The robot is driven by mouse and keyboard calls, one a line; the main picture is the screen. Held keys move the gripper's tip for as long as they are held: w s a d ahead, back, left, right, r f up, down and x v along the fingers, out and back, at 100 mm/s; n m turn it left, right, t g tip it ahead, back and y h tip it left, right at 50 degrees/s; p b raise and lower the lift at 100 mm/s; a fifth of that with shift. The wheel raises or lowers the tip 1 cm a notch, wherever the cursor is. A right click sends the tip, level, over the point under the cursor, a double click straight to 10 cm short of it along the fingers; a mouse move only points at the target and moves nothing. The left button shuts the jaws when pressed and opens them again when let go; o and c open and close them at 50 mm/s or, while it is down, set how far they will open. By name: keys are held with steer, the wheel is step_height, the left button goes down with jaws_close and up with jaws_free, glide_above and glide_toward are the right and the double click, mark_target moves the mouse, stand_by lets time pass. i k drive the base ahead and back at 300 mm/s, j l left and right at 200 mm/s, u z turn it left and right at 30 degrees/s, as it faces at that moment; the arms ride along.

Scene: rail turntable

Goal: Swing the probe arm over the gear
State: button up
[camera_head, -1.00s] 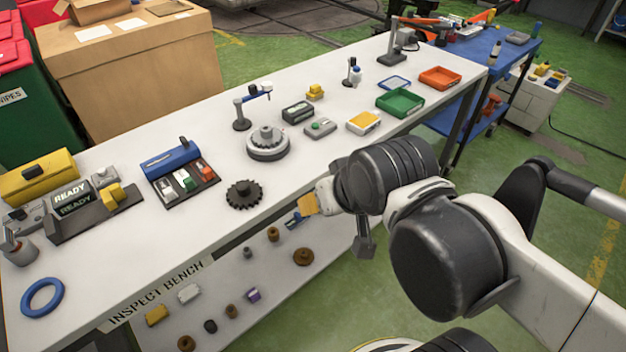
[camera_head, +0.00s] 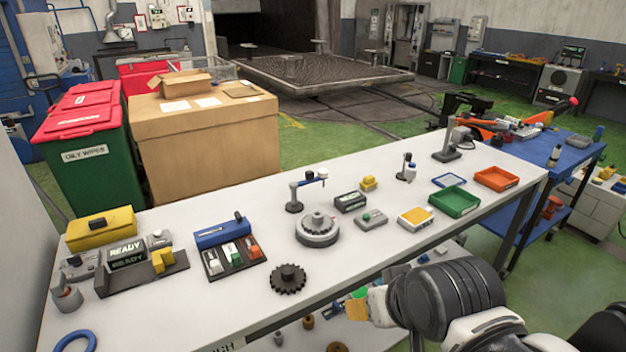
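The probe arm (camera_head: 309,182) is a small blue and grey bar on a dark upright post, standing on the white bench. Its tip hangs at the right end, behind and above a grey gear (camera_head: 318,221) on a round metal base. I cannot tell whether the tip lies directly over that gear. A loose dark gear (camera_head: 288,278) lies flat nearer the front edge.
Right of the gear base are a dark display box (camera_head: 350,202), a grey button box (camera_head: 370,219) and a yellow-white box (camera_head: 415,217). Green (camera_head: 455,202) and orange (camera_head: 497,178) trays lie farther right. A blue-lidded case (camera_head: 222,232) stands left. The bench strip before the gears is mostly bare.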

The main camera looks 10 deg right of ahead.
mark_target(323, 173)
steer(key=i+j, duration=0.15)
steer(key=i, duration=0.35)
steer(key=i+j+z, duration=0.15)
steer(key=i, duration=0.35)
